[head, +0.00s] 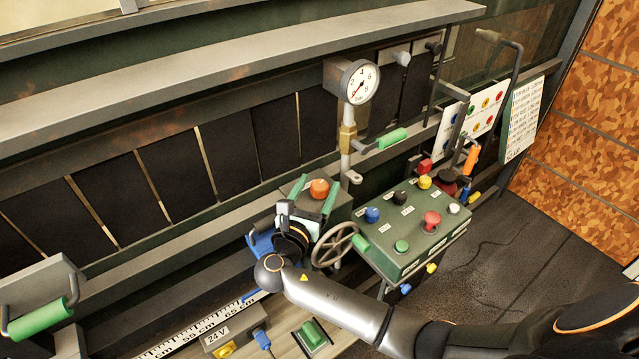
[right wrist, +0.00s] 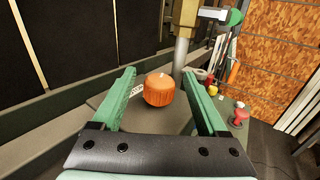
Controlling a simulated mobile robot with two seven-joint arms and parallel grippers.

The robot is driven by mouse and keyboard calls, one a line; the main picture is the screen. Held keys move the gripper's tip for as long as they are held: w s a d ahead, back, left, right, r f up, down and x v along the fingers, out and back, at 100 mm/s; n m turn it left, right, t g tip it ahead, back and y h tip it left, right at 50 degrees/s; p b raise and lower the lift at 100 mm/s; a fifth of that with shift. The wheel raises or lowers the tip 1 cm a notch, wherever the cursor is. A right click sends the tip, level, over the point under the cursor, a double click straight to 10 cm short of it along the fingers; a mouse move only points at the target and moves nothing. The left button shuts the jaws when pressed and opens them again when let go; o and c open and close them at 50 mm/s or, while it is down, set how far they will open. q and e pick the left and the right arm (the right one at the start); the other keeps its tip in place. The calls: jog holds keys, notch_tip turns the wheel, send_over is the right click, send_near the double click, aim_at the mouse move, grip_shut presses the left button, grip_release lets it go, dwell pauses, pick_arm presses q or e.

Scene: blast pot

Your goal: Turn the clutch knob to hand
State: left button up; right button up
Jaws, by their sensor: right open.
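An orange knob (head: 319,188) stands on top of a dark green box (head: 325,213); I take it as the clutch knob. In the right wrist view the knob (right wrist: 159,90) is a ribbed orange cap with a small pale mark on top. A white label beside it is partly hidden and unreadable. My right gripper (head: 316,183) is open, its green fingers on either side of the knob. In the right wrist view the gripper (right wrist: 159,72) shows a gap between each finger and the knob. My left gripper is out of view.
A control panel (head: 415,245) with coloured buttons, including a red mushroom button (head: 432,219), stands to the right. A handwheel (head: 335,245) is close by my right wrist. A pressure gauge (head: 352,82) on a pipe rises behind the knob. A green-handled lever (head: 392,138) sticks out there.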

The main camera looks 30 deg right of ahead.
jog(key=b+v, duration=0.1)
jog(key=v, duration=1)
